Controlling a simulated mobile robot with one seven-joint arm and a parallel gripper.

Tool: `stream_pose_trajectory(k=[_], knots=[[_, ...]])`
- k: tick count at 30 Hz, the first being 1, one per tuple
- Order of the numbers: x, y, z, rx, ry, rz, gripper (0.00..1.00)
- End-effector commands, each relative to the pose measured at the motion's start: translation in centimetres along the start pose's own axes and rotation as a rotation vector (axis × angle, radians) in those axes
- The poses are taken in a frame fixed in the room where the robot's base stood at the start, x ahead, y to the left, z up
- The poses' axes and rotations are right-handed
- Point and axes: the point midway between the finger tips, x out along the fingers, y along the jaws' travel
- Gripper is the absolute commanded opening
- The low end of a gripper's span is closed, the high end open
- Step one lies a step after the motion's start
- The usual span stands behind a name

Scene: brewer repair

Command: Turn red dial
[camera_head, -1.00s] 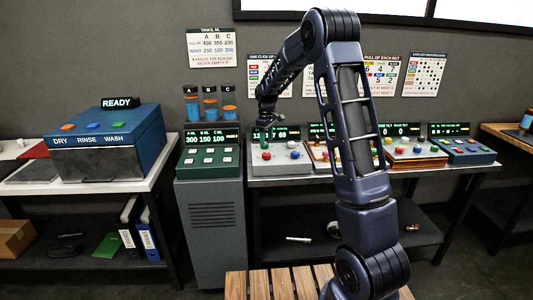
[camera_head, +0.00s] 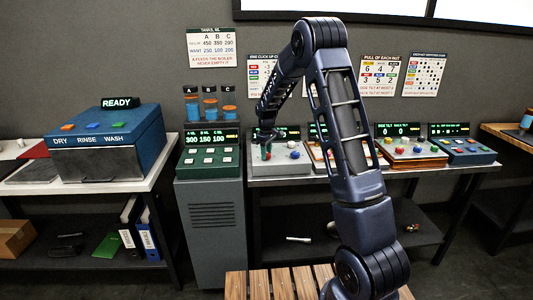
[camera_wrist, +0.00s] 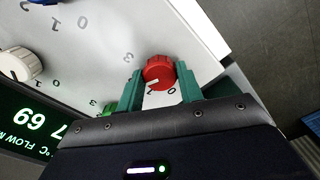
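The red dial (camera_wrist: 158,72) is a round ribbed knob on a pale grey panel (camera_wrist: 105,45). It has a white mark on its side, near a printed 1, with a 0 to the right. In the wrist view the two green fingers of my gripper (camera_wrist: 160,85) stand one on each side of the dial, very close to it. I cannot tell whether they press on it. In the head view my gripper (camera_head: 266,150) is down at the left part of the pale console (camera_head: 285,168), where it partly hides the dial.
A white knob (camera_wrist: 20,65), a blue knob (camera_wrist: 42,2) and a green part (camera_wrist: 109,108) share the panel. A lit display (camera_wrist: 35,125) borders it. A green console (camera_head: 208,165) stands to the left, other consoles (camera_head: 412,157) to the right.

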Motion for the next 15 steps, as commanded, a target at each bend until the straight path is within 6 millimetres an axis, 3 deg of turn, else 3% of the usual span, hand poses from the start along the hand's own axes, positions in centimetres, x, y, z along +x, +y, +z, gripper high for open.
stream_pose_trajectory(k=[1,3,15], knots=[[-0.01,0.00,0.00,0.000,0.000,0.000,0.26],[-0.01,0.00,0.00,0.000,0.000,0.000,0.13],[-0.03,0.01,0.01,0.072,0.000,0.000,0.13]])
